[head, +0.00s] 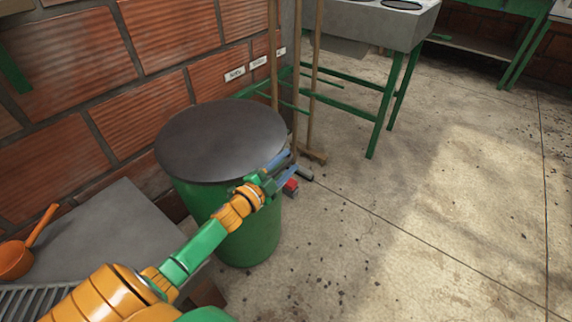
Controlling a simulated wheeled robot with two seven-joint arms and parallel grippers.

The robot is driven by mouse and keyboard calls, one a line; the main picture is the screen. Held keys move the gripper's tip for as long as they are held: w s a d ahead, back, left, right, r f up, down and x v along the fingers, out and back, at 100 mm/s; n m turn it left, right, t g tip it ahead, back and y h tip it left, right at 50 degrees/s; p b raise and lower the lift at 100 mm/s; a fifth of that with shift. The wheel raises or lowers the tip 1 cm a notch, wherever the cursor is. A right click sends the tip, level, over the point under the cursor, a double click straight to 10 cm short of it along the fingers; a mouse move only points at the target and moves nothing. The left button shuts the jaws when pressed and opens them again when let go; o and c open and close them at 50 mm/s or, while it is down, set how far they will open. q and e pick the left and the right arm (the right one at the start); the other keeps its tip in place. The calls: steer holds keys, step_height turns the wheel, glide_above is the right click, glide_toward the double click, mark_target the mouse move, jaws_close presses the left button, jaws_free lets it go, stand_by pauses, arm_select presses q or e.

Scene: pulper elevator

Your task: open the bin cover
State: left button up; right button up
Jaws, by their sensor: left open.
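The green bin (250,238) stands on the floor against the brick wall. Its round dark grey cover (222,138) lies flat on top and closes it. My left arm comes in from the lower left, and my left gripper (296,167) is at the right front edge of the cover. The gripper is open, with its fingers pointing to the right, past the rim. I cannot tell whether it touches the cover. The bin's right front side is partly hidden behind my arm. My right gripper is not in view.
A grey counter (110,225) with an orange ladle (22,255) is left of the bin. Wooden poles (315,85) stand behind it. A small red object (291,186) is beside the gripper. A green-legged grey table (375,28) is at the back. The floor to the right is clear.

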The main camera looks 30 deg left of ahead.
arm_select(q)
jaws_close()
steer(key=shift+s, duration=0.1)
steer(key=shift+d+f, duration=0.1)
steer(key=shift+f, duration=0.1)
stand_by(1.1)
